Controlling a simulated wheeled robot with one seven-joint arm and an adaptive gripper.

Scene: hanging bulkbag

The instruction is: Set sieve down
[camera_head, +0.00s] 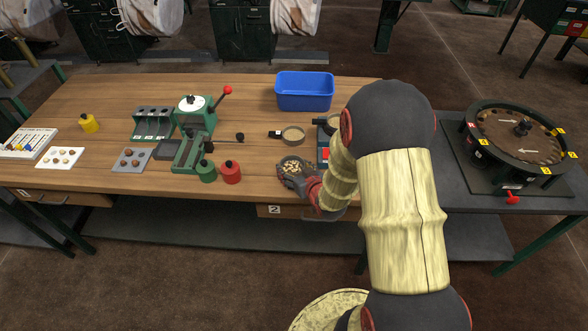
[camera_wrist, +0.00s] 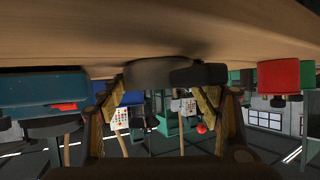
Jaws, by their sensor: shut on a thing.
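The sieve (camera_head: 291,165), a small round dark-rimmed dish holding pale pieces, is near the table's front edge in the head view. My gripper (camera_head: 306,181) is shut on its near right side. In the wrist view, which is upside down, a dark round body (camera_wrist: 148,72) shows between my fingers, close to the wooden surface. I take it to be the sieve. The sieve looks roughly level and very low over the table (camera_head: 255,150). I cannot tell whether it touches the wood. My forearm hides part of the area on its right.
Behind the sieve lies a round pan (camera_head: 293,134) with a dark block at its left. A red canister (camera_head: 231,173) and a green canister (camera_head: 207,172) stand to the left. A blue-and-red device (camera_head: 323,150) is close on the right. A blue bin (camera_head: 304,91) stands farther back.

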